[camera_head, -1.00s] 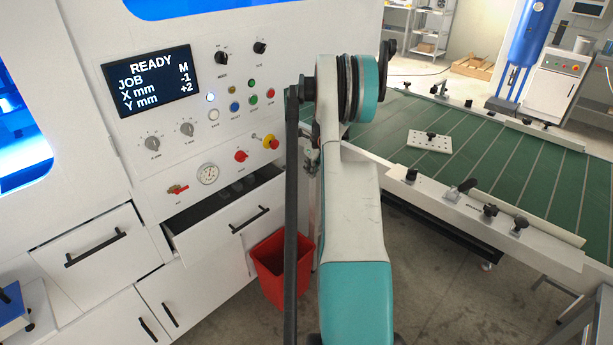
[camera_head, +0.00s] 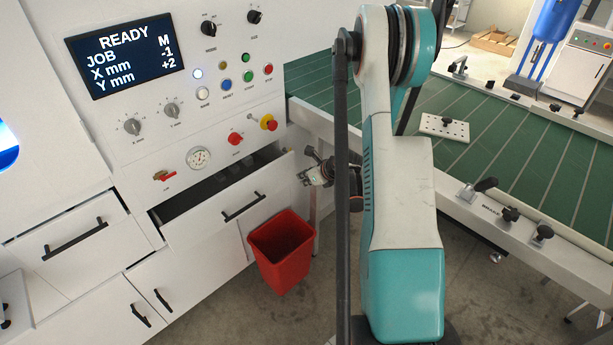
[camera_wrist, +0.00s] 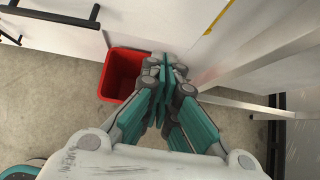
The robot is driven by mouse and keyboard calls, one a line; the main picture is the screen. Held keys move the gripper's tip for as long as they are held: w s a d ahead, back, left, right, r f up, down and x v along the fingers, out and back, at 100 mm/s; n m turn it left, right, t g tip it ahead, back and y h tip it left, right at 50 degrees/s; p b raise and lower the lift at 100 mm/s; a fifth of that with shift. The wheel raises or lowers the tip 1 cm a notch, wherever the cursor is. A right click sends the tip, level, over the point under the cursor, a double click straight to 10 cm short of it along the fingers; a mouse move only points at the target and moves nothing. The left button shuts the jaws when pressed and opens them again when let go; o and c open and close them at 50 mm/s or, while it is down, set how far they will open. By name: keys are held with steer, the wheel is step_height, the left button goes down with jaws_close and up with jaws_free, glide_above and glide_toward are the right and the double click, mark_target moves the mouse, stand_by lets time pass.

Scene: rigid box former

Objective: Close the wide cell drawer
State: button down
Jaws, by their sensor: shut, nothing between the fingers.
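A white drawer (camera_head: 210,218) under the control panel stands pulled out, with a dark gap above its front and some dim shapes inside. Its black bar handle (camera_head: 244,207) is on the front. My gripper (camera_head: 308,177) is to the right of the drawer front, apart from it, partly behind my own arm. In the wrist view my gripper (camera_wrist: 165,75) has its fingers together with nothing between them, near a white panel and above the floor. The drawer's inside is mostly hidden from the head view.
A red bin (camera_head: 283,252) stands on the floor below and right of the drawer; it also shows in the wrist view (camera_wrist: 122,75). Another white drawer front (camera_head: 60,260) is at the left. A green-topped table (camera_head: 520,150) lies right. Knobs and a gauge (camera_head: 199,158) sit above.

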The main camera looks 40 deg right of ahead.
steer(key=shift+w+a+f+b, duration=0.1)
steer(key=shift+w+f+b, duration=0.35)
steer(key=shift+w+f, duration=0.9)
steer(key=shift+w+a+f+b, duration=0.1)
steer(key=shift+w+f+b, duration=0.45)
steer(key=shift+w, duration=1.4)
steer(key=shift+w+f+b, duration=0.4)
steer(key=shift+w+f, duration=0.65)
steer(key=shift+w, duration=0.6)
steer(key=w, duration=0.8)
steer(key=shift+w+a, duration=0.15)
steer(key=shift+w, duration=0.25)
steer(key=shift+w+r, duration=0.1)
